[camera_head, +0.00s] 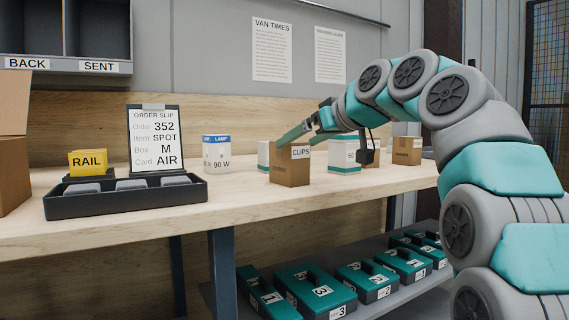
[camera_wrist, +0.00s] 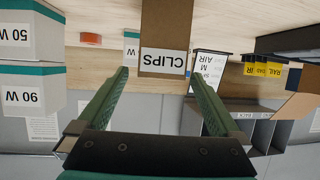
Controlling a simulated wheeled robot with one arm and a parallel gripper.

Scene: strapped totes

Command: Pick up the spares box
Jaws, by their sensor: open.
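No label that I can read says spares. A brown carton (camera_head: 407,150) at the right of the bench has a small label too small to read. Another brown carton (camera_head: 370,157) is partly hidden behind my wrist. A brown box labelled CLIPS (camera_head: 291,172) stands nearer on the bench; in the wrist view the CLIPS box (camera_wrist: 176,25) is upside down, beyond and between the fingertips. My gripper (camera_head: 303,127) is open and empty, close to the top of the CLIPS box; its two green fingers show in the wrist view (camera_wrist: 157,75). I cannot tell whether they touch the box.
A black tray (camera_head: 125,201) with an order slip (camera_head: 154,135) and yellow RAIL block (camera_head: 88,162) is at left. Several teal totes (camera_head: 316,291) sit below.

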